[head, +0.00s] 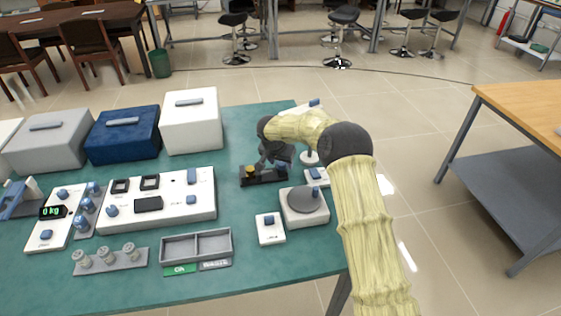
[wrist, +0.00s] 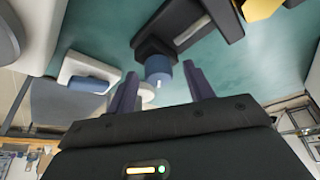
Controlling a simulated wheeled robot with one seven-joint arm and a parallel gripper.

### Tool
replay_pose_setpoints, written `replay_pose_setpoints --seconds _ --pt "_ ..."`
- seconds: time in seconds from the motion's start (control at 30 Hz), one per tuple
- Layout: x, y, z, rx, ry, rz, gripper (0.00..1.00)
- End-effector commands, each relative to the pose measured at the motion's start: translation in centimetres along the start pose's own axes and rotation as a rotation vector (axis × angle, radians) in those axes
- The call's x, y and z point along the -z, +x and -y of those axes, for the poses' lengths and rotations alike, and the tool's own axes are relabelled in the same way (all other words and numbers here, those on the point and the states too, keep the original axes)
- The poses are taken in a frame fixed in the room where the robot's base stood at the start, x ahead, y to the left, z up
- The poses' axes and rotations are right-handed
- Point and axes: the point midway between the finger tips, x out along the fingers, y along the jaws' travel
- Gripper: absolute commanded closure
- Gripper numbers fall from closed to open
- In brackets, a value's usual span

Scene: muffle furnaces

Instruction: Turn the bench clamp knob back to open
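The bench clamp (head: 262,182) is a dark block on the green table, with a yellow part (head: 250,170) at its left. It also shows at the top of the wrist view (wrist: 220,18). Its blue knob (wrist: 158,68) sticks out toward my gripper, with a small white mark on it. My gripper (wrist: 160,80) is open. Its two dark fingers stand on either side of the knob's end, with a gap visible on both sides. In the head view my gripper (head: 277,158) is over the right part of the clamp and partly hides it.
A white device with a round grey plate (head: 304,201) and a small white switch box (head: 270,228) stand right and in front of the clamp. A grey divided tray (head: 196,246) lies at front left. Furnace boxes (head: 191,122) stand behind left. Bare table lies left of the clamp.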

Motion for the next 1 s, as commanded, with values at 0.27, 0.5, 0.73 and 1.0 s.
replay_pose_setpoints --seconds 0.27,0.5,0.73,1.0 --pt "-0.01 -0.02 -0.03 -0.001 0.000 0.000 0.92" --pt "-0.09 -0.09 0.07 0.004 -0.015 0.001 0.92" --pt "-0.08 -0.08 -0.03 0.030 -0.078 0.001 0.92" --pt "0.07 -0.16 -0.21 0.098 -0.239 0.001 0.92"
